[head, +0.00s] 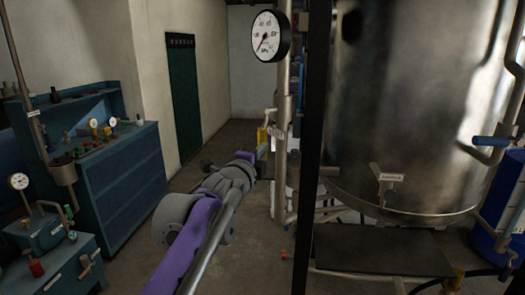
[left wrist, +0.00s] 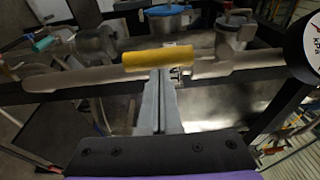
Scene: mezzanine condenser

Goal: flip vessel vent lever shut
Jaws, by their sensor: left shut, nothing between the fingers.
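A yellow-sleeved lever (left wrist: 158,59) lies crosswise along a grey pipe in the left wrist view, just beyond my left gripper (left wrist: 160,76). I take it for the vent lever, but no label on it is readable. My left gripper's fingers are shut with nothing between them. Their tips are at the sleeve's lower edge; I cannot tell whether they touch. In the head view, my left gripper (head: 263,153) reaches toward the vertical pipe beside the large steel vessel (head: 400,100). A yellow patch (head: 262,138) shows just above the fingers. My right gripper is out of view.
A pressure gauge (head: 270,36) sits high on the vertical pipe (head: 284,110). A dark upright post (head: 313,140) stands between pipe and vessel. A blue-handled valve (head: 489,141) is at right. A blue workbench (head: 120,165) stands at left, with open floor beyond my arm.

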